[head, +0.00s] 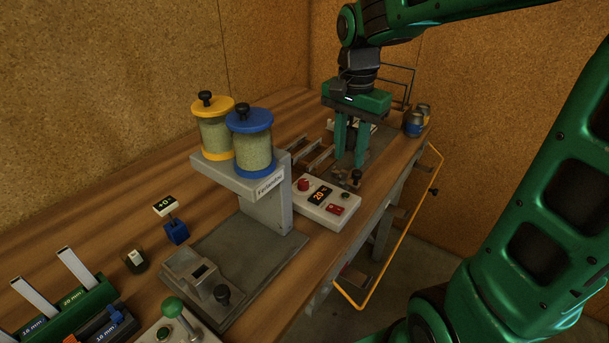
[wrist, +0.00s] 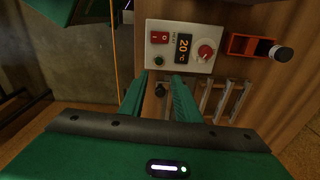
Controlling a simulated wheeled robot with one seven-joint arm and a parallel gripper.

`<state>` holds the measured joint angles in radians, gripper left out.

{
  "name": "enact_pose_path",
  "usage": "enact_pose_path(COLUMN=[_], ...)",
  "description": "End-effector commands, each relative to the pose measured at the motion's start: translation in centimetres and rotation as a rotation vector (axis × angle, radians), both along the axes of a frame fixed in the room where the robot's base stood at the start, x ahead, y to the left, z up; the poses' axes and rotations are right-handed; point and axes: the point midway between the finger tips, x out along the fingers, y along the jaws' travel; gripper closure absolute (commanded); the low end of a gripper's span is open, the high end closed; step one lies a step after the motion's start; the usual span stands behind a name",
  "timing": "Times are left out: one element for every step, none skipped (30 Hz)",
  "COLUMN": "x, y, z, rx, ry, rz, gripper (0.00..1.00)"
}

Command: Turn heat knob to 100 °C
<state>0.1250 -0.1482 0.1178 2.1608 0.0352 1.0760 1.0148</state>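The heat control box (head: 318,211) is pale with a red round knob (head: 303,185), an orange display (head: 320,195) and a red switch (head: 336,210). In the wrist view the display (wrist: 183,48) reads 20 °C, with the red knob (wrist: 206,51) to its right. My gripper (head: 349,162) points down behind the box, its green fingers apart and nothing held between them. In the wrist view my gripper (wrist: 159,77) shows just below the box, apart from the knob.
A grey stand with yellow-lidded (head: 213,128) and blue-lidded (head: 251,140) jars stands left of the box. A black-knobbed fixture (head: 355,177) is below my fingers. Metal rails (head: 309,153) lie left of my gripper. Small jars (head: 415,122) stand at the far right bench end.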

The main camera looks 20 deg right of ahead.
Motion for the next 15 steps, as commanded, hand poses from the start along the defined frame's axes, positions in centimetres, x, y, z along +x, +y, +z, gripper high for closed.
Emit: enact_pose_path(x=[1.9, 2.8, 3.7, 4.4, 4.9, 5.5, 5.9, 6.2, 6.4, 6.6, 6.6, 6.7, 6.8, 6.8, 6.8], y=[1.8, 2.8, 3.9, 4.8, 5.4, 6.2, 6.7, 7.1, 7.5, 7.8, 7.9, 8.0, 8.1, 8.1, 8.1], z=[0.1, 0.2, 0.3, 0.3, 0.4, 0.4, 0.4, 0.5, 0.5, 0.4, 0.3, 0.1, -0.1, -0.4, -0.8], rx=[0.011, 0.017, 0.026, 0.033, 0.039, 0.045, 0.049, 0.054, 0.056, 0.058, 0.060, 0.061, 0.062, 0.062, 0.061], ry=[-0.002, -0.006, -0.008, -0.010, -0.011, -0.012, -0.013, -0.014, -0.015, -0.014, -0.014, -0.014, -0.014, -0.014, -0.013], rz=[-0.034, -0.056, -0.085, -0.105, -0.122, -0.141, -0.154, -0.165, -0.175, -0.181, -0.183, -0.187, -0.189, -0.189, -0.189], gripper=[0.70, 0.70, 0.70, 0.70, 0.70, 0.70, 0.70, 0.70, 0.70, 0.70, 0.70, 0.70, 0.70, 0.70, 0.70])
